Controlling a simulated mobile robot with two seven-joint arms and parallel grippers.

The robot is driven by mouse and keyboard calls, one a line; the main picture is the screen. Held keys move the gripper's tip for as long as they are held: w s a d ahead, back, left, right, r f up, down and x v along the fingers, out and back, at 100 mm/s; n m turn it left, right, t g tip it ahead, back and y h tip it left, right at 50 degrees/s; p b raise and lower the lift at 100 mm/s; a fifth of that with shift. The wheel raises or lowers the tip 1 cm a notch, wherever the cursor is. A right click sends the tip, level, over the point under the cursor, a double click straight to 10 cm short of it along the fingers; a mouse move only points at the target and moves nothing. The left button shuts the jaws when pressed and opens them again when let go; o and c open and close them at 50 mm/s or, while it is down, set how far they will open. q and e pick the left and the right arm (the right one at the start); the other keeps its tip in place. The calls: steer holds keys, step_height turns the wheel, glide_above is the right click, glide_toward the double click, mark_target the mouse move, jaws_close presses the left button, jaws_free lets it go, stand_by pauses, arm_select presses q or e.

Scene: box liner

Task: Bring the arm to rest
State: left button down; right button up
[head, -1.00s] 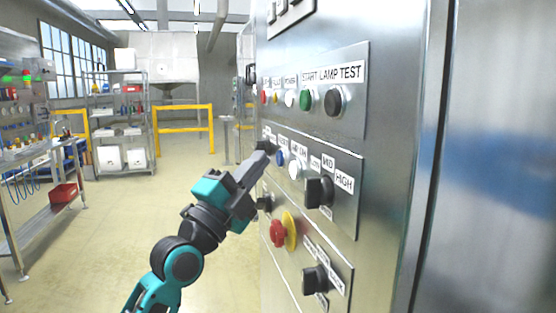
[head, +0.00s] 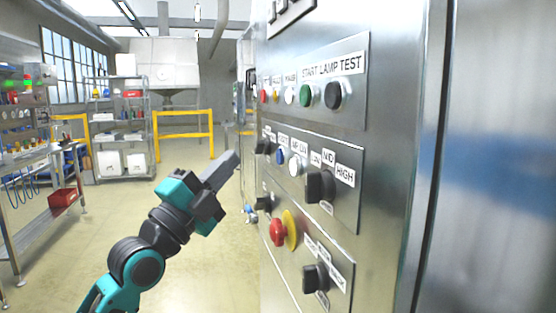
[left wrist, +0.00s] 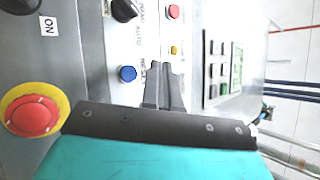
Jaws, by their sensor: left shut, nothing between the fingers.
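My left gripper (head: 229,163) is shut and empty, in front of the control cabinet (head: 400,150) and apart from it. In the left wrist view its closed fingers (left wrist: 165,80) point toward the panel near a blue button (left wrist: 127,73). The blue button also shows in the head view (head: 281,157), to the right of the fingertips. My left arm (head: 137,262) comes up from the lower left. My right gripper is in neither view.
The cabinet face carries a red emergency button on yellow (head: 279,232), a black HIGH/MID knob (head: 318,186), a lower black knob (head: 315,278) and a green START button (head: 305,95). A workbench (head: 40,210) stands at left. The floor between is open.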

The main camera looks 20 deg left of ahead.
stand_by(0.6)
arm_select(q)
steer(key=d+f+n+g+y, duration=0.25)
steer(key=f+n, duration=0.25)
steer(key=f, duration=0.8)
steer(key=d+f+n+g+y, duration=0.1)
steer(key=f+n+g+y, duration=0.2)
steer(key=f, duration=1)
steer(key=s+d+f+n+g, duration=0.1)
steer(key=s+f+n+g, duration=0.1)
steer(key=s+f, duration=0.4)
steer(key=s+d+f+n+g, duration=0.2)
steer(key=s+f+n, duration=0.2)
steer(key=f, duration=0.6)
steer(key=s+d+f+n+g+p, duration=0.1)
steer(key=s+d+f+n+g, duration=0.1)
steer(key=s+f, duration=0.6)
steer(key=shift+s+d+n+g, duration=0.2)
steer(key=shift+s+n+g, duration=0.3)
steer(key=shift+n, duration=0.4)
steer(key=shift+y, duration=0.25)
